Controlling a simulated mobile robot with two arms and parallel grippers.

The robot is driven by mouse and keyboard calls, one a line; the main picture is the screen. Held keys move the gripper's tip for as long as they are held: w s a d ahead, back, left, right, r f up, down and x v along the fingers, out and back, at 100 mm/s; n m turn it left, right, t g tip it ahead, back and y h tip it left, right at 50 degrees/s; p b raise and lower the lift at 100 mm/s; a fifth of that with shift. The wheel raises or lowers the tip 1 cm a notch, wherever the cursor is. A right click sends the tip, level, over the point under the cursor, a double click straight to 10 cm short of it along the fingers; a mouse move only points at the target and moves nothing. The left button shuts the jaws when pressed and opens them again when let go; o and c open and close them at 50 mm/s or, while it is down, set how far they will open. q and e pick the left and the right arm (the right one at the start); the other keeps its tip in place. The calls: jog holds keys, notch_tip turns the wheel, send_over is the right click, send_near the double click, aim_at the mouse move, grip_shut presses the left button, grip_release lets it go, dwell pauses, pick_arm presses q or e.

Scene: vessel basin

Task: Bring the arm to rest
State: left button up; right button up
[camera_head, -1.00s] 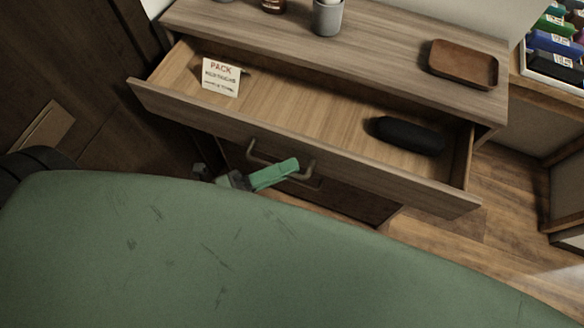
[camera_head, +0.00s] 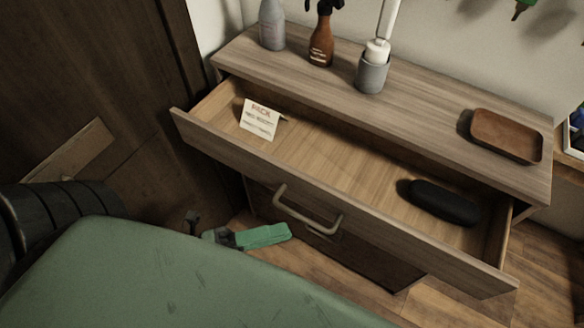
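My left gripper (camera_head: 245,237), with a green finger part showing, is low in front of the drawer unit, below and left of the lower drawer's handle (camera_head: 306,210). It looks apart from the handle. No object shows in it, but its finger gap cannot be made out. Part of my own arm hides the area to its lower left. My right gripper is not in view.
The top drawer (camera_head: 330,172) is pulled out, holding a PACK card (camera_head: 259,119) and a black case (camera_head: 444,203). On the unit's top are a grey cup (camera_head: 371,75), an amber bottle (camera_head: 321,42), a grey bottle (camera_head: 271,25) and a brown tray (camera_head: 506,136).

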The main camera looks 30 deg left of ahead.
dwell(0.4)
pick_arm(q)
jog(key=w+a+f+n+t+y, duration=0.1)
jog(key=w+a+f+n+y, duration=0.15)
jog(key=f, duration=0.25)
jog(key=w+a+f+n+y, duration=0.1)
jog(key=a+f+n+y, duration=0.1)
jog(key=f+n, duration=0.25)
jog(key=w+a+f+n+t+y, duration=0.1)
jog(key=a+f+n+y, duration=0.15)
jog(key=f, duration=0.25)
jog(key=s+a+f+n+g+y, duration=0.25)
jog(key=f+n, duration=0.25)
jog(key=f, duration=0.6)
jog(key=s+a+f+n+g+y, duration=0.1)
jog(key=s+f+n+g+y, duration=0.25)
jog(key=f, duration=0.75)
jog(key=s+d+f+n+g+y, duration=0.1)
jog(key=s+d+f+n+g, duration=0.2)
jog(key=s+f+n+g, duration=0.5)
jog(key=s+f, duration=0.7)
jog(key=s, duration=0.1)
jog(key=shift+s+d+f+n+y, duration=0.2)
jog(key=shift+f+n+y, duration=0.1)
jog(key=shift+f+n, duration=0.1)
jog(key=shift+w, duration=0.1)
